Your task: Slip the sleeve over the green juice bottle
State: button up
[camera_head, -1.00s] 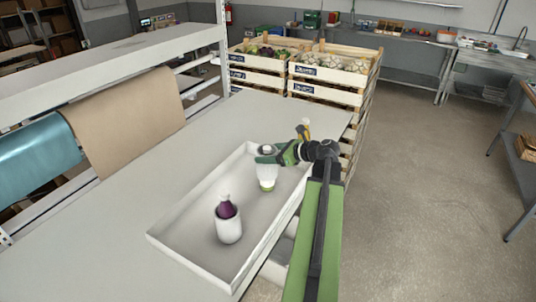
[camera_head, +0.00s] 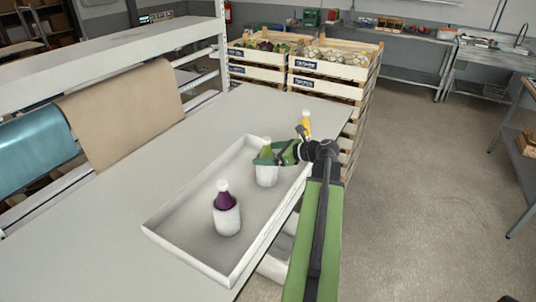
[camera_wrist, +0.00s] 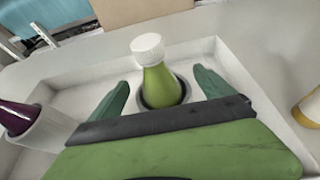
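The green juice bottle (camera_wrist: 160,82) stands upright in the tray, its white cap and green neck showing in the wrist view. A white sleeve (camera_head: 267,177) is around its lower body and reaches down to about the tray floor. The wrist view shows a dark gap between the bottle and the sleeve's rim. My gripper (camera_head: 266,154) is at the bottle's neck, above most of the sleeve. Its two green fingers (camera_wrist: 160,92) are spread either side of the bottle, apart from it, and look clear of the sleeve. The sleeve's lower part is hidden in the wrist view.
A purple bottle (camera_head: 225,201) in a white sleeve (camera_head: 228,219) stands nearer in the same white tray (camera_head: 172,245). A yellow bottle (camera_head: 306,118) stands outside the tray, beyond my gripper. Wooden crates (camera_head: 326,89) stand past the table's far end. The tray floor between the bottles is clear.

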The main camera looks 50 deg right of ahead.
jog(key=p+v, duration=0.6)
jog(key=v, duration=1.1)
jog(key=shift+s+r+p, duration=0.15)
jog(key=shift+s+p, duration=0.05)
jog(key=shift+p, duration=0.15)
jog(key=shift+d, duration=0.1)
